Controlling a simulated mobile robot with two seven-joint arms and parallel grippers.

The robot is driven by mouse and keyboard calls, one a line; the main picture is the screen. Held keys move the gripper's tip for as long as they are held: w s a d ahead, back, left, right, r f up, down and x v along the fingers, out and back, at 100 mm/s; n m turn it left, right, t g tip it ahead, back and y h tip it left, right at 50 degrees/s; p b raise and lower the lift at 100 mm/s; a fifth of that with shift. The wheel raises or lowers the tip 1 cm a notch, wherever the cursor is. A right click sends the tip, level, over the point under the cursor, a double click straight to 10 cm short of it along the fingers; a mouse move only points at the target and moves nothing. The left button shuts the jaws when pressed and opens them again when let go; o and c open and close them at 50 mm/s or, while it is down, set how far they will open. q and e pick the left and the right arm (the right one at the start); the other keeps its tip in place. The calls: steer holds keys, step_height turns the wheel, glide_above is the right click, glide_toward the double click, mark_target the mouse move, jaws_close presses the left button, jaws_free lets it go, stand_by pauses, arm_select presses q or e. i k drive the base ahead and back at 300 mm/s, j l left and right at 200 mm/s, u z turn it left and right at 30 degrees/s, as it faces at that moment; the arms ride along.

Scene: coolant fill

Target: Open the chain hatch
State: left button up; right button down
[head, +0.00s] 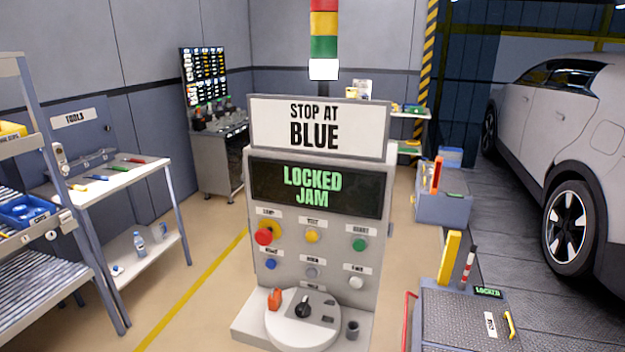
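A low grey checker-plate cover (455,318) at the lower right, next to the car, looks like the chain hatch. It lies flat and shut. It carries a yellow handle (509,324) and a small white label, too small to read surely. A small dark display (488,292) at its back edge reads LOCKED in green. A control console (318,230) stands in the middle; its screen (316,189) reads LOCKED JAM and the sign (320,128) above reads STOP AT BLUE. Neither of my grippers is in view.
The console has several coloured buttons, a red knob (264,237) and a round dial plate (303,320). A yellow post (449,258) and a red rail (408,320) stand by the hatch. A white car (575,130) is at right, a tool bench (125,172) at left.

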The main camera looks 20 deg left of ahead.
mark_target(475, 323)
steer(key=k+l+z, duration=0.1)
steer(key=z, duration=1.7)
steer(key=i+l+z, duration=0.1)
steer(key=l, duration=0.25)
steer(key=i+l, duration=0.2)
steer(key=l, duration=0.2)
steer(key=i+l+z, duration=0.15)
steer(key=l, duration=0.2)
steer(key=i+l+z, duration=0.45)
steer(key=i, duration=0.3)
steer(key=i+l+z, duration=0.25)
steer(key=i+u, duration=0.3)
steer(key=i, duration=0.2)
steer(key=i+l+u, duration=0.1)
steer(key=i+u, duration=0.25)
steer(key=i+l+u, duration=0.3)
steer(key=i, duration=0.25)
steer(key=i+j+u, duration=0.2)
steer(key=i+u, duration=0.25)
steer(key=i+j+u, duration=0.1)
steer(key=i+u, duration=0.2)
steer(key=u, duration=0.15)
steer(key=i+l+u, duration=0.1)
steer(key=i+u, duration=0.6)
steer(key=i, duration=0.55)
steer(key=i+u, duration=0.3)
steer(key=i, duration=0.45)
steer(key=l, duration=0.1)
